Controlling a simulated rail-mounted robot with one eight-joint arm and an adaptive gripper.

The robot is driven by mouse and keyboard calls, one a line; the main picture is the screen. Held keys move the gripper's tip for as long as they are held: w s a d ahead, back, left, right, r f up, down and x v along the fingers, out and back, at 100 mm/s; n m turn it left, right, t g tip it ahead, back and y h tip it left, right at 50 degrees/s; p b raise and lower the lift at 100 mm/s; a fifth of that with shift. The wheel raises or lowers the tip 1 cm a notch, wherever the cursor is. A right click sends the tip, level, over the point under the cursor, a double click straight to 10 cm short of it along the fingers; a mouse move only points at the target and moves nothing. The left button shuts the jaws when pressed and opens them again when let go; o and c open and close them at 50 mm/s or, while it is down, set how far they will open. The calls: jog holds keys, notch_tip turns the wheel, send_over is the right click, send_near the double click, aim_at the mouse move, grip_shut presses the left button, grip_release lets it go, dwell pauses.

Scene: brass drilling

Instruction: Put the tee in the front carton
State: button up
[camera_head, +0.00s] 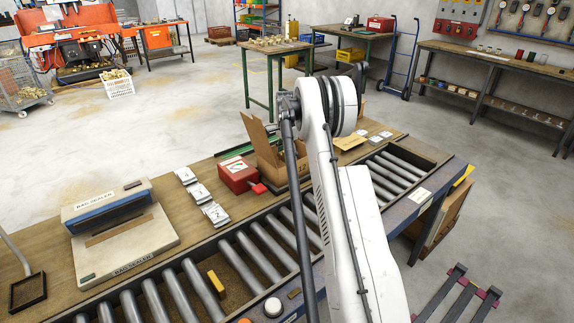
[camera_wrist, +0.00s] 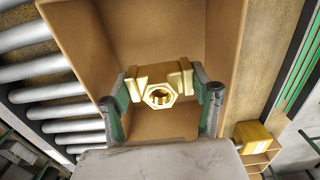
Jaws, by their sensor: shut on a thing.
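The brass tee (camera_wrist: 152,74) is in my gripper (camera_wrist: 162,92) in the wrist view, with a hexagonal opening facing the camera. The two fingers with green pads are shut on it from either side. An open brown carton (camera_wrist: 232,62) lies behind the tee in that view. The tee overlaps the carton's opening; how deep it is I cannot tell. In the head view, a carton with raised flaps (camera_head: 268,150) stands beside the roller conveyor, partly behind my arm. My gripper and the tee are hidden there.
A red box (camera_head: 238,175) stands left of the carton. White labelled packs (camera_head: 200,193) and a bag sealer (camera_head: 120,228) are farther left. A yellow box (camera_wrist: 254,135) shows in the wrist view.

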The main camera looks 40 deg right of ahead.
aim_at(287, 163)
jog(key=shift+f, duration=1.85)
jog(key=shift+f, duration=0.2)
jog(key=o, duration=1.7)
jog(key=shift+r, duration=0.1)
notch_tip(287, 163, up, 12)
jog(key=shift+r, duration=0.1)
